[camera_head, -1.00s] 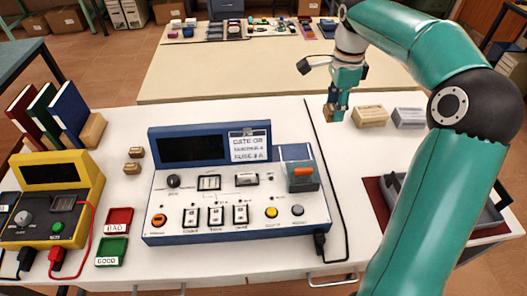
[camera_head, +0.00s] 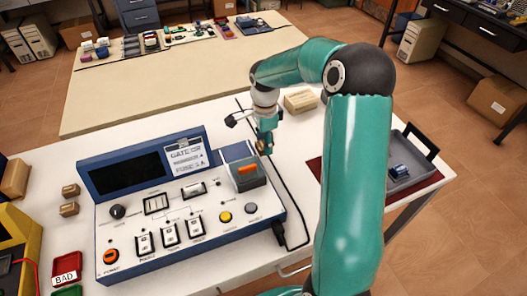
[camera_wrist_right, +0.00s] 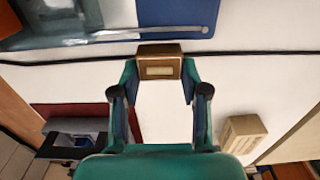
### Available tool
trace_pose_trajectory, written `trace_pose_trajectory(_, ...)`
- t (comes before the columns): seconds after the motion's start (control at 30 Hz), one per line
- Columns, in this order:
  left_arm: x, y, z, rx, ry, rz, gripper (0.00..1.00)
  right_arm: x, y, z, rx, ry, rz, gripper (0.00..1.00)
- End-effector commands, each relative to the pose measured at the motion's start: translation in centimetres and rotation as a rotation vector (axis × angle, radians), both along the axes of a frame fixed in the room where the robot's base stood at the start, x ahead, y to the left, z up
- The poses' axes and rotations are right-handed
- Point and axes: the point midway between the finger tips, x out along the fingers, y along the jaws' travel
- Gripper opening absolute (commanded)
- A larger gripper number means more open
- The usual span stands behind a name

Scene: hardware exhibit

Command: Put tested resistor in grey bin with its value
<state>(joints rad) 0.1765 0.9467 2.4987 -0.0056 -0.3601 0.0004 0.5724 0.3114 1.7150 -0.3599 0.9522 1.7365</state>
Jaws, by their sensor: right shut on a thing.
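My right gripper (camera_head: 264,146) is above the white table, just behind and right of the blue tester (camera_head: 190,205). In the right wrist view its fingers (camera_wrist_right: 159,78) are shut on a small brown block (camera_wrist_right: 158,50) with a pale label. In the head view this block (camera_head: 263,149) is small and partly hidden by the fingers. The grey bin (camera_head: 428,178) stands on a dark red mat at the right, with a blue item (camera_head: 399,171) inside; the bin's front left is hidden by my right arm. No resistor can be made out for certain. My left gripper is out of view.
A beige box (camera_head: 301,102) stands behind the gripper. A black cable (camera_head: 285,190) runs on the table by the tester's right side. Two small brown blocks (camera_head: 70,190) sit left of the tester. A red BAD tray (camera_head: 67,270) is at the front left.

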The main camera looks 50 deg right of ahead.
Motion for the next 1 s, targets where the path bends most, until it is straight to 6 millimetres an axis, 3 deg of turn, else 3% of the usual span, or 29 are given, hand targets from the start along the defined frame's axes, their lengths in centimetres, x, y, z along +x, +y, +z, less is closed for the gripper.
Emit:
trace_pose_trajectory(0.3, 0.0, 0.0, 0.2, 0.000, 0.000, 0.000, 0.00, -0.1, 0.0, -3.9, 0.001, 0.002, 0.000, 0.16)
trace_pose_trajectory(0.7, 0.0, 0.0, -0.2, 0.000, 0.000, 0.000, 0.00, -0.1, 0.0, -4.6, -0.001, -0.001, 0.000, 0.16)
trace_pose_trajectory(0.73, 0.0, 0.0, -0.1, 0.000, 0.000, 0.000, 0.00, -0.1, -0.1, -4.5, -0.001, -0.001, 0.000, 0.48)
trace_pose_trajectory(0.87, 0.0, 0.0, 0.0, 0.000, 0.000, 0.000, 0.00, -0.1, -0.1, -4.4, -0.001, -0.001, 0.000, 0.70)
trace_pose_trajectory(1.0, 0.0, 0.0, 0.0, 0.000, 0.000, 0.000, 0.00, -0.1, 0.0, -4.4, 0.000, 0.000, 0.000, 0.70)
